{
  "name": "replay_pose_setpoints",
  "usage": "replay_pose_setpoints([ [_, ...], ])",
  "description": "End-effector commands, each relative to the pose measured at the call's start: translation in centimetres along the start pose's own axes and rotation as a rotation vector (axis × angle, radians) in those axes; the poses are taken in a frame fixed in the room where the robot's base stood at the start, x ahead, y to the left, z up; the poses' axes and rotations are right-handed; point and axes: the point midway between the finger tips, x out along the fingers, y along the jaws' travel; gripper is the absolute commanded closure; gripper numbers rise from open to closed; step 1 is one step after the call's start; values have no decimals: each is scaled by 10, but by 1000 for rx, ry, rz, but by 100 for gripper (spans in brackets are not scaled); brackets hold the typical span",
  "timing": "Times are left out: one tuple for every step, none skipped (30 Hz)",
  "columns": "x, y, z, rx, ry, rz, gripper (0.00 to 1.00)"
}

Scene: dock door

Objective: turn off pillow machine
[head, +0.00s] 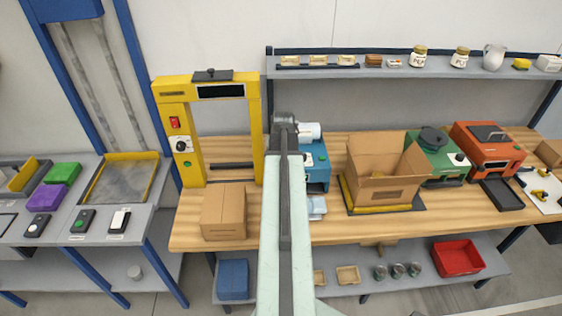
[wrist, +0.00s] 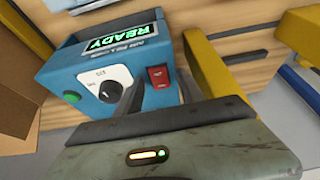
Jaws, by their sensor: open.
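The pillow machine is a blue box (wrist: 105,65) filling the upper middle of the wrist view, tilted in the picture. Its lit green display (wrist: 122,37) reads READY. Its front has a red rocker switch (wrist: 158,77), a black knob (wrist: 108,91) on a white dial plate, and a green button (wrist: 71,97). My gripper (wrist: 161,92) is open and empty, its dark fingers in front of the panel on either side of the red switch. I cannot tell whether they touch. In the head view the blue machine (head: 316,165) is partly hidden behind my arm; I cannot make out the gripper there.
In the head view, an open cardboard box (head: 385,190) stands right of the machine. A yellow frame machine (head: 185,130) and a closed carton (head: 224,215) stand left. All share a wooden bench (head: 440,217). A yellow part (wrist: 215,70) lies close right of my fingers.

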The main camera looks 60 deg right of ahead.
Motion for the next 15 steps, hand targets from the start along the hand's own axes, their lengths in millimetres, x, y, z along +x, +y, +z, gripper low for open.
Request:
replay_pose_setpoints([
  [-1,0,0,0,0,0,55],
  [-2,0,0,0,0,0,55],
  [-2,0,0,0,0,0,55],
  [-2,0,0,-1,0,0,57],
  [-2,0,0,-1,0,0,66],
  [-2,-1,0,-1,0,0,77],
  [-2,-1,0,-1,0,0,85],
  [-2,-1,0,-1,0,-1,94],
  [-2,-1,0,-1,0,-1,100],
  [-2,-1,0,-1,0,-1,100],
  [-2,-1,0,-1,0,-1,100],
  [-2,-1,-1,-1,-1,-1,100],
  [-2,-1,-1,-1,-4,-1,100],
  [-2,-1,-3,-1,-12,-1,100],
  [-2,-2,-5,-1,-32,-2,100],
])
